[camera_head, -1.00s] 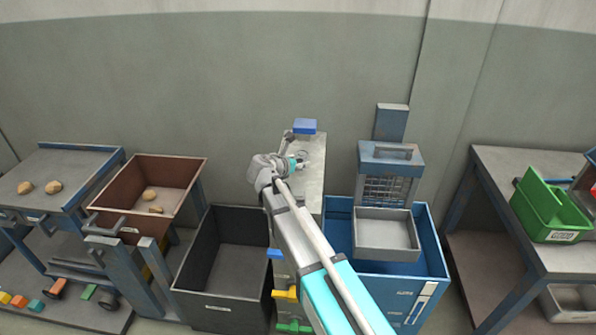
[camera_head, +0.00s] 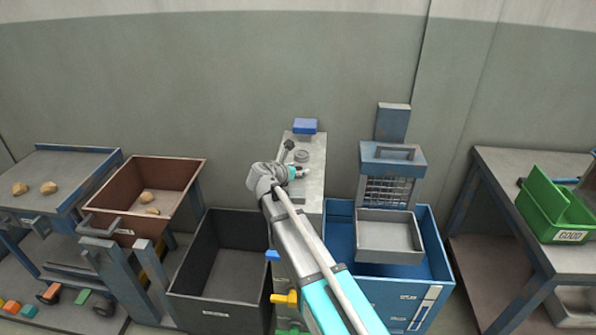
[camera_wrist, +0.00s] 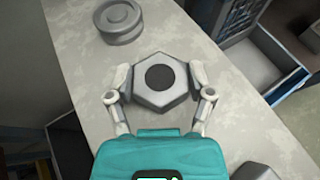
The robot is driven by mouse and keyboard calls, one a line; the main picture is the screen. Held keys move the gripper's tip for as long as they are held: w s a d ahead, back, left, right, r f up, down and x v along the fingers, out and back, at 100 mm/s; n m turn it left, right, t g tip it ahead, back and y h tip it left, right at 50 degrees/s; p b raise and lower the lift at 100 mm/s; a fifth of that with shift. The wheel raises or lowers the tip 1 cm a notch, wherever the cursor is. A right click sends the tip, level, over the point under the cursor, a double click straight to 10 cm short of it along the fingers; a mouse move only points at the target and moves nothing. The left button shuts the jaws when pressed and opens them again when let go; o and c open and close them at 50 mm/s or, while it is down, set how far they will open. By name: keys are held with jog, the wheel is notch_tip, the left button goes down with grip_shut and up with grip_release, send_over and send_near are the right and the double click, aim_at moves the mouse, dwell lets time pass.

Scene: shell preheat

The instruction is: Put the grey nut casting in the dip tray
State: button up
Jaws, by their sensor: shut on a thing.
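The grey nut casting (camera_wrist: 144,97), a hexagon with a dark round centre, is between the fingers of my gripper (camera_wrist: 160,78) in the wrist view. The fingers are shut on its two sides. It is over the grey bench top; I cannot tell whether it touches it. In the head view my gripper (camera_head: 304,174) is over the narrow bench, and the casting is too small to make out. A grey open tray (camera_head: 388,252), apparently the dip tray, is right of the bench at the blue tank. It looks empty.
A round grey disc (camera_wrist: 119,22) lies on the bench (camera_head: 312,200), beyond the casting. Another grey piece (camera_wrist: 257,171) is at the wrist view's lower edge. A wire-mesh guard (camera_head: 388,190) stands behind the tray. A dark bin (camera_head: 215,312) is left of the bench.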

jog(key=shift+f, duration=0.2)
jog(key=o, duration=1.2)
jog(key=shift+r, duration=0.1)
jog(key=shift+r, duration=0.1)
jog(key=shift+s+r, duration=0.1)
jog(key=shift+r, duration=0.05)
jog(key=shift+s+a+r, duration=0.15)
jog(key=shift+s+a, duration=0.05)
jog(key=shift+s, duration=0.1)
jog(key=p+v, duration=0.4)
jog(key=v, duration=0.7)
jog(key=shift+p, duration=0.3)
